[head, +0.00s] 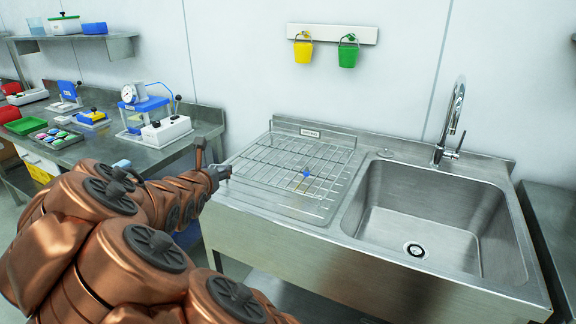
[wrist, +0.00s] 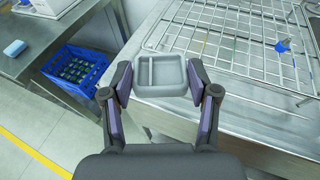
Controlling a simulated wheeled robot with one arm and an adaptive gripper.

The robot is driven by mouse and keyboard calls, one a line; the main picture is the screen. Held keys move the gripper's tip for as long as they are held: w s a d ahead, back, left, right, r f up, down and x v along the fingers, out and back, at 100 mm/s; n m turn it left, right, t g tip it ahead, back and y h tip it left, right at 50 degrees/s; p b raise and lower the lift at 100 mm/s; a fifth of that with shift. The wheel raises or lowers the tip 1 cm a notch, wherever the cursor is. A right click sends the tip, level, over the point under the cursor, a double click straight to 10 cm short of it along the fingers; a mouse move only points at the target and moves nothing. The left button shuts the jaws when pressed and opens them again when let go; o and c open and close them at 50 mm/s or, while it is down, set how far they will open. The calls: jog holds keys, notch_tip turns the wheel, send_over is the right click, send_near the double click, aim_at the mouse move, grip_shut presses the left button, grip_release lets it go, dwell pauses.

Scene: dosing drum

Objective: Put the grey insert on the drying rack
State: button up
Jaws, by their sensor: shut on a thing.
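The grey insert (wrist: 160,73) is a small tray with a divider. In the wrist view my gripper (wrist: 158,82) is shut on it, one finger at each side. The insert is near the left front edge of the sink unit, and its exact height cannot be told. In the head view my gripper (head: 222,172) is at the left edge of the drainboard, and the insert is hard to make out there. The wire drying rack (head: 290,165) lies on the drainboard left of the sink basin. It also shows in the wrist view (wrist: 235,45), ahead and right of the insert.
A small blue item (head: 306,174) sits on the rack's right part; most of the rack is bare. The sink basin (head: 425,222) and tall tap (head: 452,125) stand right of it. A blue crate (wrist: 75,75) is below the left bench. Two small buckets hang on the wall.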

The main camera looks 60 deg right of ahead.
jog(key=shift+s+d+f+m+g+h+b, duration=0.1)
jog(key=shift+s+d+m+g+h+b, duration=0.5)
jog(key=shift+s+d, duration=1.85)
jog(key=shift+s+d+f+m+g+y+b, duration=0.25)
jog(key=shift+s+d+m+g, duration=0.85)
jog(key=shift+s+d, duration=1.35)
jog(key=shift+s+d+m+g+h+b, duration=0.45)
jog(key=shift+s+d+g, duration=0.9)
jog(key=shift+s, duration=1.9)
jog(key=shift+w+d+r+t+p, duration=0.15)
jog(key=shift+w+d+t+p, duration=0.2)
jog(key=shift+p, duration=0.3)
jog(key=shift+w+d+p, duration=0.35)
jog(key=shift+w+p, duration=0.35)
jog(key=shift+p, duration=0.3)
jog(key=shift+w+d+f+p, duration=0.1)
jog(key=shift+w+d+p, duration=0.05)
jog(key=shift+w+p, duration=0.25)
jog(key=shift+w+d+f+p, duration=0.15)
jog(key=shift+w+p, duration=0.15)
jog(key=shift+w, duration=0.15)
jog(key=shift+w+d+p, duration=0.35)
jog(key=shift+w+p, duration=0.25)
jog(key=shift+p, duration=0.1)
jog(key=p, duration=0.5)
send_over(262, 167)
jog(key=shift+f, duration=0.6)
jog(key=shift+d+f, duration=0.1)
jog(key=shift+f, duration=1.65)
jog(key=shift+f, duration=0.1)
